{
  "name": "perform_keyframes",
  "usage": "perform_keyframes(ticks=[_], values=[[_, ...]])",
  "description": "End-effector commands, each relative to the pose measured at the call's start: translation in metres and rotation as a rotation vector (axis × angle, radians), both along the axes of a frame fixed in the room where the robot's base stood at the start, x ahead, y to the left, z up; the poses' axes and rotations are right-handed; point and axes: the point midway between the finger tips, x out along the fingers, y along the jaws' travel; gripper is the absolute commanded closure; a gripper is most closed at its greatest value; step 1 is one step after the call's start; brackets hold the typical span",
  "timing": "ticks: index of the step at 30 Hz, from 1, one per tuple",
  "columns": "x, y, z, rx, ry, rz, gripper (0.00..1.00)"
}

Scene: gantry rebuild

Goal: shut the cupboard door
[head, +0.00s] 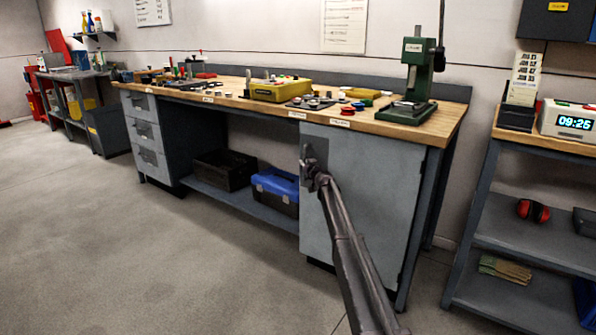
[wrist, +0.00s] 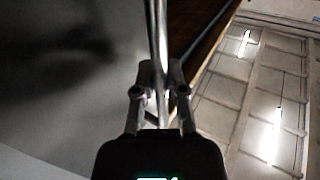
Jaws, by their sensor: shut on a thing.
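The cupboard door (head: 365,200) is a flat grey panel under the right end of the workbench. It looks flush or nearly flush with the bench front; I cannot tell whether a small gap remains. My gripper (head: 311,172) is at the door's upper left edge, with my arm reaching in from below right. In the wrist view my gripper (wrist: 159,95) has its two fingers on either side of a thin metal bar handle (wrist: 158,40), shut on it. The grey door surface (wrist: 70,90) fills the left of that view. The handle is mostly hidden in the head view.
The wooden bench top (head: 440,128) carries a green press (head: 413,80), a yellow case (head: 280,91) and small parts. A blue toolbox (head: 275,187) and dark crate (head: 224,172) sit on the lower shelf. A shelf unit (head: 520,245) stands right. Floor at left is clear.

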Motion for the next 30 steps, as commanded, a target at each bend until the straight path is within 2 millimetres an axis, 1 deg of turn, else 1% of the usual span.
perform_keyframes(ticks=[1, 4, 9, 18, 19, 20, 21, 22, 30], values=[[0.01, -0.005, 0.0, -0.002, -0.001, -0.002, 1.0], [0.018, -0.009, 0.0, -0.002, -0.001, -0.003, 1.0], [0.023, -0.013, 0.0, -0.002, -0.001, -0.004, 1.0], [0.026, -0.016, 0.0, -0.001, 0.0, -0.011, 1.0], [0.026, -0.016, 0.0, -0.001, 0.0, -0.011, 0.78], [0.026, -0.017, 0.0, -0.001, 0.0, -0.012, 0.69], [0.026, -0.017, 0.0, -0.001, 0.0, -0.012, 0.58], [0.026, -0.016, 0.0, -0.001, 0.0, -0.011, 0.49], [0.024, -0.015, 0.0, -0.001, 0.0, -0.008, 0.49]])
